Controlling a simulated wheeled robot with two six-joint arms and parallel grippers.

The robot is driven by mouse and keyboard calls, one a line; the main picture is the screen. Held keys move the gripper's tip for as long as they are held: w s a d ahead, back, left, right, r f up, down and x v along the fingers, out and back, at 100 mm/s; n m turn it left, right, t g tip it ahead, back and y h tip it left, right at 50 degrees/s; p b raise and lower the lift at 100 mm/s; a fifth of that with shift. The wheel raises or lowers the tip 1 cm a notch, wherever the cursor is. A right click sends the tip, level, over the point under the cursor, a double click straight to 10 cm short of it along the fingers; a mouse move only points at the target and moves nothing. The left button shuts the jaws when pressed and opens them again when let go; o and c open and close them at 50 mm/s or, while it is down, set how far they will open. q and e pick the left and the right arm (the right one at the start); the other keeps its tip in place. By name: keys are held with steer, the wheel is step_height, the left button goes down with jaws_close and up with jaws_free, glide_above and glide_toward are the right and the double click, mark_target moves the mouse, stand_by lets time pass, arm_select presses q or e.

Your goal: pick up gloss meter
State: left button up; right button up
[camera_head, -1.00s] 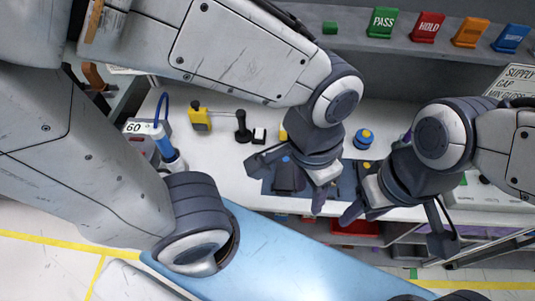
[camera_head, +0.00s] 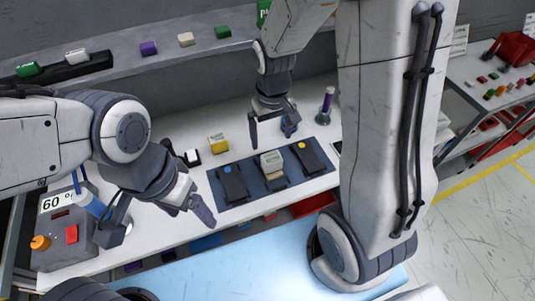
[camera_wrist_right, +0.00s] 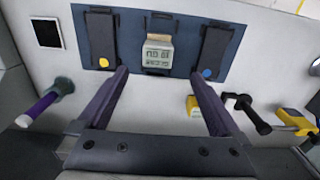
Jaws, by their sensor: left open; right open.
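A small grey device with a digit display, which looks like the gloss meter (camera_head: 271,163), sits in the middle of a dark blue mat (camera_head: 240,202). It also shows in the right wrist view (camera_wrist_right: 158,53), centred beyond my fingertips. My right gripper (camera_head: 272,138) is open and empty, above and behind the mat in the head view. In the right wrist view, my right gripper (camera_wrist_right: 160,75) has its fingers spread to either side of the display device, with no visible grasp. My left gripper (camera_head: 155,220) is open and empty, left of the mat.
Two dark devices, one with a blue button (camera_head: 232,184) and one with a yellow button (camera_head: 309,158), flank the meter. A yellow block (camera_head: 217,143) and a purple-handled tool (camera_head: 326,106) stand behind. A box marked 60 (camera_head: 64,235) is near my left gripper.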

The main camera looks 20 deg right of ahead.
mark_target(272, 157)
steer(key=f, duration=0.5)
steer(key=shift+w+d+f, duration=0.15)
steer(key=shift+d+f, duration=0.15)
steer(key=shift+a+f+p, duration=0.15)
steer(key=shift+f+p, duration=0.75)
steer(key=shift+f, duration=1.7)
steer(key=shift+w, duration=0.1)
jaws_close()
steer(key=shift+r, duration=0.15)
